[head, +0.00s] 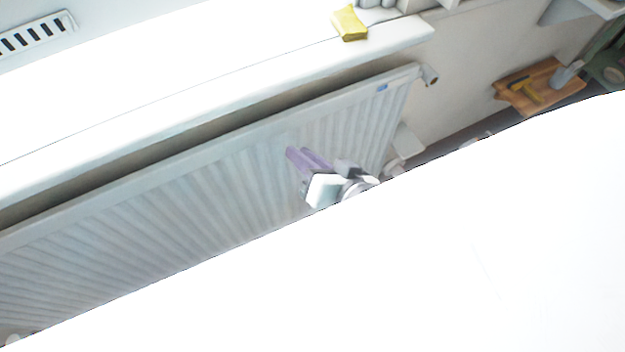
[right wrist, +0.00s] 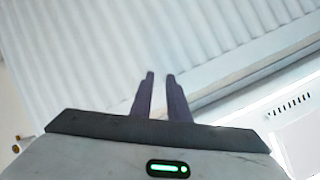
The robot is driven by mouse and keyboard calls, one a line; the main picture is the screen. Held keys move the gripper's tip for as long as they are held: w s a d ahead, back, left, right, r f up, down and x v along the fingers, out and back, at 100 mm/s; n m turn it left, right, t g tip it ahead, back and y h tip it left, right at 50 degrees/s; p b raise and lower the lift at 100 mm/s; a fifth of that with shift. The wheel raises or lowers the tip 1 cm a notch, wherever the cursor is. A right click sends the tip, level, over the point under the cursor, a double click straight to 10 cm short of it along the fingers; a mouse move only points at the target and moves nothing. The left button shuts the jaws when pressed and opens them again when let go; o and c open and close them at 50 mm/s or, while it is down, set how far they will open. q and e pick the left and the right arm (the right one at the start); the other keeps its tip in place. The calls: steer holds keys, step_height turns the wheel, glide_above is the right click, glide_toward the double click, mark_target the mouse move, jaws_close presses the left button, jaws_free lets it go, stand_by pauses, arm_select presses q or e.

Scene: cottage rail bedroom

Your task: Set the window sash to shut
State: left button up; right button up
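I cannot make out the window sash in either view; the area above the sill is washed out to white. The white window sill (head: 215,90) crosses the upper left of the head view, above a ribbed white radiator (head: 150,210). My right gripper (head: 299,153) is in front of the radiator, below the sill, with purple fingers. In the right wrist view its two dark fingers (right wrist: 160,76) stand a little apart with nothing between them, and the radiator (right wrist: 90,50) lies beyond them. My left gripper is not in view.
A yellow object (head: 349,23) sits near the sill's right end. A slotted white strip (head: 36,35) is at top left. A wooden board (head: 540,85) with tools lies at the right. A blank white surface fills the lower right of the head view, hiding what is behind it.

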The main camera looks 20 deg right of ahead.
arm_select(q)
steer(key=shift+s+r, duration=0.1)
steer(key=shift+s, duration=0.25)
arm_select(e)
steer(key=s+f+n+g, duration=0.1)
steer(key=s+f+n, duration=0.1)
steer(key=f, duration=0.3)
steer(key=shift+s+d+f+n, duration=0.15)
steer(key=shift+s+f+n, duration=0.15)
steer(key=shift+s, duration=0.45)
steer(key=shift+r, duration=0.1)
